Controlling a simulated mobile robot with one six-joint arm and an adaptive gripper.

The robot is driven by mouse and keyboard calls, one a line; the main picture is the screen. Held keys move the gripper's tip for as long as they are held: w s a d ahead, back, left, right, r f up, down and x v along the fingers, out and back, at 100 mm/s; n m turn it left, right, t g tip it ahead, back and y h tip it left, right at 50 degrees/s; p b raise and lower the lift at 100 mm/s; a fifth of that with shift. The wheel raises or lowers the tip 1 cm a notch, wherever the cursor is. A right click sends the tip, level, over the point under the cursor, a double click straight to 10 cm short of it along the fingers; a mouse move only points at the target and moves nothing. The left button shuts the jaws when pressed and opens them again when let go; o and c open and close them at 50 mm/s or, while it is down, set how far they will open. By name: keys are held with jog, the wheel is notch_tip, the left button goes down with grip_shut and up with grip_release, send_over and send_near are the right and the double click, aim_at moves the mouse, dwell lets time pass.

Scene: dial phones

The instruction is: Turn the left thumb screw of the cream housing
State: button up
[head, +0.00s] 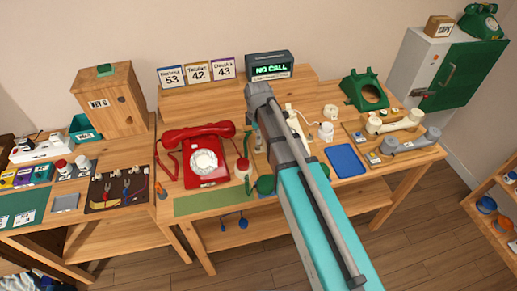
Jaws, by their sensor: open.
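My arm reaches from the lower right up over the middle of the table in the head view. Its links cover that part of the table, and I cannot make out my gripper or its fingers behind them. A cream piece (293,121) shows just right of the arm, partly hidden by it. I cannot tell for sure that it is the cream housing. No thumb screw can be made out, and the left one cannot be told from here.
A red dial phone (206,162) stands left of the arm. A small white object (326,131), a blue mat (345,160) and a cream handset (396,121) lie to its right. A green phone housing (364,91) stands behind. The green mat (215,203) in front looks clear.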

aim_at(258, 146)
jog(key=shift+f+b, duration=2.5)
jog(key=shift+f, duration=0.25)
grip_shut()
